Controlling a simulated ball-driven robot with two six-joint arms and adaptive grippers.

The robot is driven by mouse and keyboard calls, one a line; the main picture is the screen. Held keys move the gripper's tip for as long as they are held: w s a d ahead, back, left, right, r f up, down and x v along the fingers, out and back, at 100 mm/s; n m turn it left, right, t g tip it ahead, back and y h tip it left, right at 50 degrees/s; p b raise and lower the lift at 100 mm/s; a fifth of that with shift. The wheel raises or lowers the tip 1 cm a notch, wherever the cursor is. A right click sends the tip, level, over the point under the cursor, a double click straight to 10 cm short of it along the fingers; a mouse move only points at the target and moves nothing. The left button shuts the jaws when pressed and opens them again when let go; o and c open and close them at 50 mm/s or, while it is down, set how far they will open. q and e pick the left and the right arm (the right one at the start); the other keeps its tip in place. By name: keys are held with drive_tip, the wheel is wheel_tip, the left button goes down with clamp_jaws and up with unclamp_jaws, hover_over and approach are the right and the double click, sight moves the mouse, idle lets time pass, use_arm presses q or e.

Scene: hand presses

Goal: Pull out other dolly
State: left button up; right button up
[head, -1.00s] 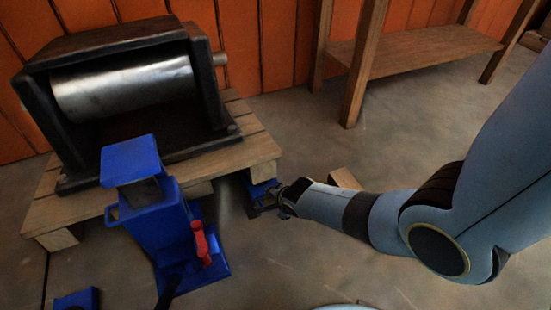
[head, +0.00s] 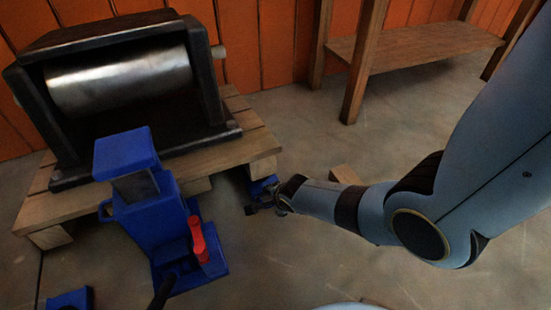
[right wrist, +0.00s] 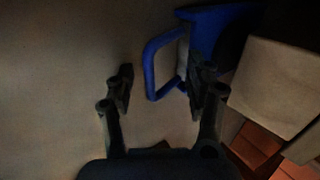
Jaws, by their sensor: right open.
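A blue dolly (head: 160,220) with a red handle (head: 198,240) stands in front of the wooden pallet. A second blue piece (head: 263,187) shows at the pallet's right front corner, mostly hidden behind my right gripper and the pallet. My right gripper (head: 262,208) is open and low beside that piece. In the right wrist view a blue part with a loop handle (right wrist: 150,68) lies just ahead of the open fingers (right wrist: 160,80). The loop appears between the fingertips, nearer the right finger; I cannot tell whether they touch. My left gripper is out of view.
A heavy black press with a metal roller (head: 120,82) rests on the pallet (head: 225,150). A wooden shelf (head: 410,50) stands at the back right. A small wooden block (head: 345,174) is behind my right forearm. Another blue piece (head: 70,299) is at the lower left.

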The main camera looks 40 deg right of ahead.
drive_tip(key=shift+c, duration=0.3)
drive_tip(key=shift+s, duration=0.1)
clamp_jaws()
